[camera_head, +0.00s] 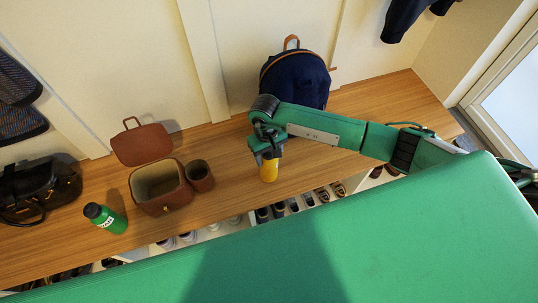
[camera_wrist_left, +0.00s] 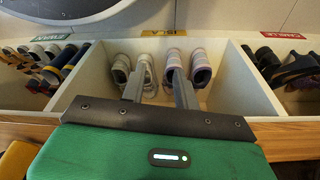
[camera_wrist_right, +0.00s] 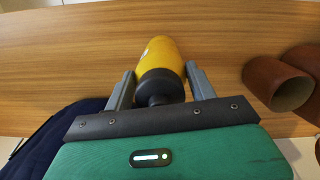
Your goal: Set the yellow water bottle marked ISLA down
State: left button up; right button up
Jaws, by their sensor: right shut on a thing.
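The yellow water bottle (camera_head: 268,172) is upright at the bench, near its front edge, below my right gripper (camera_head: 265,150). My right gripper is shut on it near the dark cap. In the right wrist view, the bottle (camera_wrist_right: 162,56) lies between the two fingers (camera_wrist_right: 160,85). I cannot tell whether its base touches the wood. Its name marking cannot be read. My left gripper (camera_wrist_left: 158,78) is open and empty, in front of a cubby with a yellow ISLA label (camera_wrist_left: 163,33); it is out of the head view.
On the wooden bench (camera_head: 225,135) stand a navy backpack (camera_head: 293,80), an open brown case (camera_head: 160,187), a brown cup (camera_head: 200,176), a green bottle (camera_head: 106,218) and a black bag (camera_head: 38,190). Shoe cubbies lie below. Bare wood is free around the yellow bottle.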

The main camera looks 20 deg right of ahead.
jog(key=shift+f, duration=0.45)
pick_arm(q)
jog(key=shift+f, duration=0.1)
pick_arm(e)
jog(key=shift+f, duration=0.1)
jog(key=o, duration=1.3)
pick_arm(q)
jog(key=shift+w+r, duration=0.25)
jog(key=shift+r, duration=0.35)
